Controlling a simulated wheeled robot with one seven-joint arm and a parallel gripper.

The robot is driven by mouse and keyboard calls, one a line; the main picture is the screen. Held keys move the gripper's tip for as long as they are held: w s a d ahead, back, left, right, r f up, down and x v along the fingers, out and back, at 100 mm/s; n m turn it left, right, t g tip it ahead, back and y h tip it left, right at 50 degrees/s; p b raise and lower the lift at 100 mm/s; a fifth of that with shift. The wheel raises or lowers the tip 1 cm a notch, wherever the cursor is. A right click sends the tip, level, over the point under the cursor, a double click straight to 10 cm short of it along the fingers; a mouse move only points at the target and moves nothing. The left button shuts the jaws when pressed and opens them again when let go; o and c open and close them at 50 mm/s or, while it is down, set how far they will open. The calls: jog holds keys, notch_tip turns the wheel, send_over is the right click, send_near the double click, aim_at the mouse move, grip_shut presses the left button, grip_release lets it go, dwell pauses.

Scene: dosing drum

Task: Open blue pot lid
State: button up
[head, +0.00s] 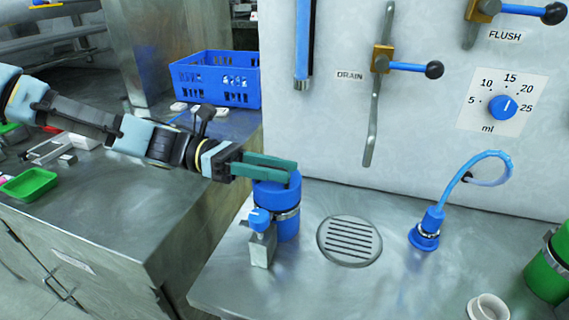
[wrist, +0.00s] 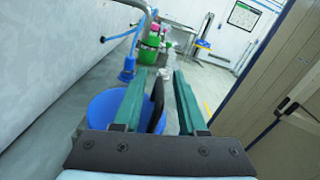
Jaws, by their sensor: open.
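The blue pot (head: 288,225) stands upright on the metal worktop, with a metal band around it. Its blue top (head: 276,186) lies just under my gripper (head: 292,172), and the fingers partly hide it. In the wrist view the blue pot (wrist: 101,108) shows below and left of my gripper (wrist: 160,78). The green fingers are apart, with a dark upright piece (wrist: 157,105) between them. I cannot tell whether that piece is part of the lid or whether the fingers touch it.
A small blue knob (head: 259,219) sits on a metal block (head: 262,248) beside the pot. A round drain grate (head: 349,241) and a blue hose fitting (head: 425,234) are to the right. The wall behind carries the DRAIN lever (head: 410,68). A blue crate (head: 215,78) stands behind left.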

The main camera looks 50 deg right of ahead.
jog(key=shift+s+d, duration=0.2)
jog(key=shift+s, duration=0.5)
jog(key=shift+c, duration=0.4)
grip_shut()
dwell(0.6)
